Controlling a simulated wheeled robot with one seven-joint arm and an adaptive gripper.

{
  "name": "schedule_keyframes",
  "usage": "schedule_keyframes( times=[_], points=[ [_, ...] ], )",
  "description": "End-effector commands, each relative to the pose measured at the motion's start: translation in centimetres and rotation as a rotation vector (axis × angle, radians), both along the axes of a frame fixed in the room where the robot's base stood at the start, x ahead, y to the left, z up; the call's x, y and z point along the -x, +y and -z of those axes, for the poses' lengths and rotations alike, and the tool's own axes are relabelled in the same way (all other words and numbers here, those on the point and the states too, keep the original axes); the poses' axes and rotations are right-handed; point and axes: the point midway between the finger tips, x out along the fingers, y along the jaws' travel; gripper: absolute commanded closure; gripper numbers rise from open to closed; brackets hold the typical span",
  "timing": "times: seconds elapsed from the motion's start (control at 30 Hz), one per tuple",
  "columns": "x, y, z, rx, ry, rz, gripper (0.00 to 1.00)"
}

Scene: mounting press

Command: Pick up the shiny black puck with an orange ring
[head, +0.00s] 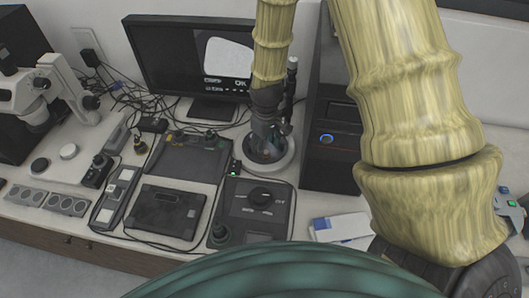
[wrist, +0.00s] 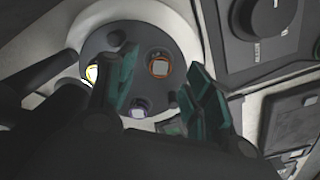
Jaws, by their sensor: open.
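In the head view my gripper (head: 268,122) points down over the pale round base (head: 285,160) of the holder. The puck cannot be made out there.
A black control box with a knob (head: 250,207) stands in front of the base. A black computer tower (head: 325,165) stands close on the right.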

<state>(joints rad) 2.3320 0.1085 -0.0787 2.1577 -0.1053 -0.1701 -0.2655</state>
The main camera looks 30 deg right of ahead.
Motion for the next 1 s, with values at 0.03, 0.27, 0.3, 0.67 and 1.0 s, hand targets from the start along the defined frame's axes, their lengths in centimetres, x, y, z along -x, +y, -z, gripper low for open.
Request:
schedule_keyframes(
  times=[0.03, 0.27, 0.3, 0.67, 1.0],
  points=[
    [0.1, 0.0, 0.4, -0.001, 0.002, 0.0, 0.49],
    [0.0, 0.0, 2.2, 0.0, 0.001, 0.0, 0.49],
    [0.0, 0.0, 2.4, 0.0, 0.0, 0.0, 0.49],
    [0.0, 0.0, 2.8, 0.0, 0.0, 0.0, 0.52],
    [0.0, 0.0, 2.8, 0.0, 0.0, 0.0, 0.92]
  ],
)
